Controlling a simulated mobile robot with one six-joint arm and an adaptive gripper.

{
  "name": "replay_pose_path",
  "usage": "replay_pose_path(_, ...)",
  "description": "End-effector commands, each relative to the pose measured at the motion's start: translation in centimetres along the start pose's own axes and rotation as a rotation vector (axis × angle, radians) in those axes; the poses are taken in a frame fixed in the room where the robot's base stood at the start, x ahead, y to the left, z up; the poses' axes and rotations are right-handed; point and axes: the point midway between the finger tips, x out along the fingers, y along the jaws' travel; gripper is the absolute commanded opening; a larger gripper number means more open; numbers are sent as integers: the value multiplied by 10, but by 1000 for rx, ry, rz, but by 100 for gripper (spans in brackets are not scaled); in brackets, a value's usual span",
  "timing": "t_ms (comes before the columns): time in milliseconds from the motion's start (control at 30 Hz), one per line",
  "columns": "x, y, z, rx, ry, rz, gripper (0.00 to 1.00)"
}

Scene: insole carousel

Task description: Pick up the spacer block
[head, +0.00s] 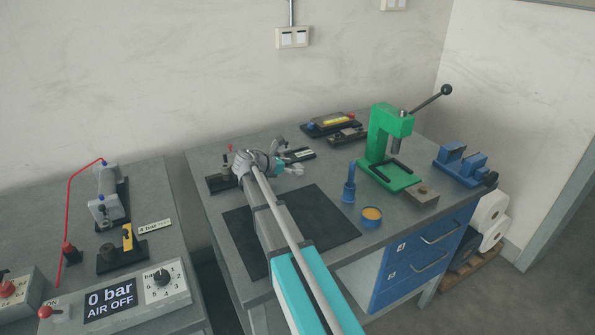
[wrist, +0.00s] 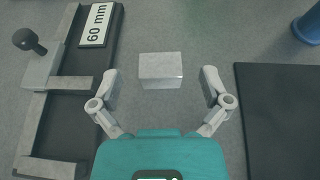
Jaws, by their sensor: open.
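The spacer block, a small plain light-grey block (wrist: 161,70), lies on the grey bench top in the wrist view. It sits in line with the gap between my gripper's fingers, at and just beyond the fingertips. My gripper (wrist: 160,82) is open, with one finger to each side of the block and visible space on both sides. Its height above the bench is hard to judge. In the head view my gripper (head: 292,168) is over the back part of the middle bench, and I cannot make out the block there.
Left of the block is a black fixture (wrist: 75,110) with grey bars, a knob and a "60 mm" label (wrist: 95,25). A dark mat (wrist: 278,120) lies to the right. A green press (head: 385,150) and a blue vise (head: 460,165) stand farther right.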

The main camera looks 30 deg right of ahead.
Motion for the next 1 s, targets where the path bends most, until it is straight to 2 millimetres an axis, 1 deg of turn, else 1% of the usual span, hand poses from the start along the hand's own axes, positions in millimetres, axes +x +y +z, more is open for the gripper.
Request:
replay_pose_path(267, 0, 0, 0, 0, 0, 0, 97)
replay_pose_path(300, 0, 0, 0, 0, 0, 0, 93)
replay_pose_path(367, 0, 0, 0, 0, 0, 0, 82)
replay_pose_path(400, 0, 0, 0, 0, 0, 0, 75)
replay_pose_path(567, 0, 0, 0, 0, 0, 0, 45)
replay_pose_path(600, 0, 0, 0, 0, 0, 0, 38)
replay_pose_path(767, 0, 0, 0, 0, 0, 0, 8)
replay_pose_path(800, 0, 0, 0, 0, 0, 0, 7)
replay_pose_path(1000, 0, 0, 0, 0, 0, -1, 6)
